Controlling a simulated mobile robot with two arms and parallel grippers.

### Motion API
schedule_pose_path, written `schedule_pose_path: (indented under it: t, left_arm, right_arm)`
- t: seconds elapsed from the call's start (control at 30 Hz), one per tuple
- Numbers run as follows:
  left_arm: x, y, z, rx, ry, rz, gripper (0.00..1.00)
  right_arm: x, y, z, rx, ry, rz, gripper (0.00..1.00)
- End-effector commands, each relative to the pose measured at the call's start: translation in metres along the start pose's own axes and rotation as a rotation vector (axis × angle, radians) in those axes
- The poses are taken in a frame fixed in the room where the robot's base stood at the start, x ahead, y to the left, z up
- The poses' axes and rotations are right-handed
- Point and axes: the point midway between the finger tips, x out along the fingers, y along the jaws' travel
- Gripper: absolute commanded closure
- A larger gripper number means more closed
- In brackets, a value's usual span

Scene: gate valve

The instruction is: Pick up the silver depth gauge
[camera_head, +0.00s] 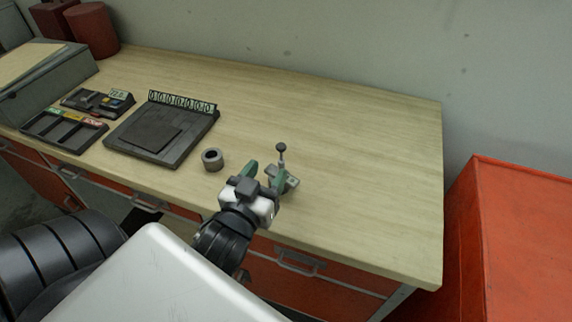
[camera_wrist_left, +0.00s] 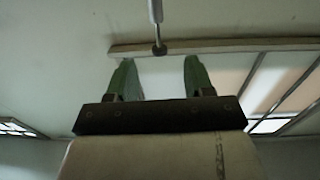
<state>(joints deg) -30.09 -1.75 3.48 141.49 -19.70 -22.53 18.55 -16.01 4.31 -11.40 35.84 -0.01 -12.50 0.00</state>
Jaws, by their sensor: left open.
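The silver depth gauge (camera_head: 292,182) is on the workbench near its front edge. Its thin stem stands upright with a dark round knob on top. My left gripper (camera_head: 267,174) is open, its green fingers spread just in front and left of the gauge. The near finger partly hides the gauge's base. In the left wrist view, the open fingers (camera_wrist_left: 155,78) show with nothing clasped. A grey rod (camera_wrist_left: 156,12) with a dark end shows beyond the fingers, likely the gauge's stem. Whether the fingers touch the gauge cannot be told. My right gripper is not in view.
On the wooden workbench (camera_head: 350,130), a grey ring (camera_head: 212,160) sits left of my gripper. A dark tray (camera_head: 162,135) with a numbered strip and a labelled tray (camera_head: 62,132) lie farther left. The bench's right side is clear. An orange cabinet (camera_head: 520,240) stands right.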

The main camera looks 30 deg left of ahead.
Motion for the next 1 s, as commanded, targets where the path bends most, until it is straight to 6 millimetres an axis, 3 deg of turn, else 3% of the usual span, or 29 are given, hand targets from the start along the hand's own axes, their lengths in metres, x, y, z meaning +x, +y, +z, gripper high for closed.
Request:
schedule_pose_path:
  t: [0.27,0.43,0.7,1.0]
  left_arm:
    - [0.038,0.000,-0.003,0.001,0.001,0.000,0.48]
    - [0.050,0.001,-0.006,0.000,0.001,0.000,0.48]
    - [0.088,0.002,-0.010,0.000,-0.001,0.000,0.48]
    - [0.093,0.002,-0.007,0.000,-0.001,-0.001,0.48]
  right_arm:
    - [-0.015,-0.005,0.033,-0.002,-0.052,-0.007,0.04]
    - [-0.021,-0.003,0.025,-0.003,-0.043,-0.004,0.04]
    - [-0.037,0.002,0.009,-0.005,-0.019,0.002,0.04]
    - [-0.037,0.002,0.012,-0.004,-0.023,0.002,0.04]
